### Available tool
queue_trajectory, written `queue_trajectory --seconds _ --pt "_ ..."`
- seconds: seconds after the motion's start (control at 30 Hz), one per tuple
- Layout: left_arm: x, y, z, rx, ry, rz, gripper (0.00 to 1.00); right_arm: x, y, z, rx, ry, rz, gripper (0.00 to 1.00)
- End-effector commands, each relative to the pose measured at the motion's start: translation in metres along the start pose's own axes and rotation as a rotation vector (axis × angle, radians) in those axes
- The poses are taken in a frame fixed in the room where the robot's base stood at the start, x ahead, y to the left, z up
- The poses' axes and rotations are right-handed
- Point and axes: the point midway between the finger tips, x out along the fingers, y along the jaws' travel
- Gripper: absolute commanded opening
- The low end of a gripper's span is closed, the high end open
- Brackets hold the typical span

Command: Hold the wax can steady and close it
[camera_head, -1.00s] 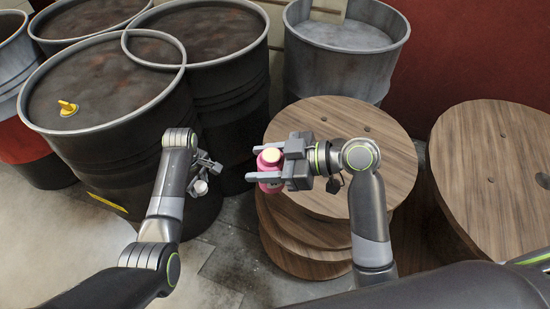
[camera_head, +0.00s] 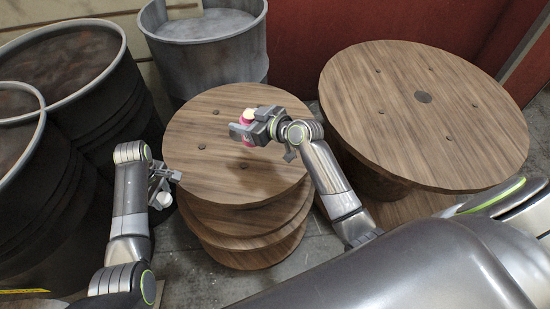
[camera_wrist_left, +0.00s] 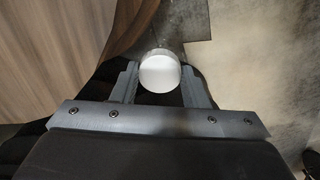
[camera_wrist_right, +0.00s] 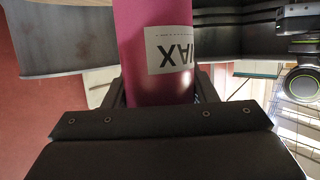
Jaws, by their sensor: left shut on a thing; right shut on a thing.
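The wax can (camera_head: 246,141) is pink with a pale top and a white label whose letters show upside down in the right wrist view (camera_wrist_right: 155,30). My right gripper (camera_head: 246,130) is shut around its side and holds it over the near wooden spool. My left gripper (camera_head: 167,184) is shut on a white round lid (camera_head: 163,200), left of the spool and well apart from the can. The lid shows as a pale disc between the fingers in the left wrist view (camera_wrist_left: 160,72). The can's far side is hidden by the right gripper.
The near wooden spool (camera_head: 210,115) has a bare top. A larger spool (camera_head: 400,85) stands to the right, also bare. Dark drums (camera_head: 70,60) stand at the left and a grey drum (camera_head: 205,50) behind. A red wall (camera_head: 300,40) closes the back.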

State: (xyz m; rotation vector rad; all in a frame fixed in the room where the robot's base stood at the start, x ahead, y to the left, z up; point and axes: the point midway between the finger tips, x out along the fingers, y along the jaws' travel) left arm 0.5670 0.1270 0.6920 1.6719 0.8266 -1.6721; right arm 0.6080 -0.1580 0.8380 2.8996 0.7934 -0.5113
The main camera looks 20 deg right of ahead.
Motion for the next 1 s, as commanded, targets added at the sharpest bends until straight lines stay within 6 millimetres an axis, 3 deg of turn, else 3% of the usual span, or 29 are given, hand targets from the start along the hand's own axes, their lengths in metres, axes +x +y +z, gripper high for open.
queue_trajectory --seconds 0.47,0.8,1.0 --pt "0.001 0.0 0.0 0.0 0.0 0.0 0.2 0.004 0.009 0.004 0.01 0.001 0.026 0.11" --pt "0.009 0.0 0.0 0.0 0.0 0.0 0.2 0.023 0.008 0.056 0.012 0.0 0.025 0.11" --pt "0.009 0.0 0.0 0.0 0.0 0.0 0.2 0.025 0.008 0.061 0.009 0.003 0.024 0.11"
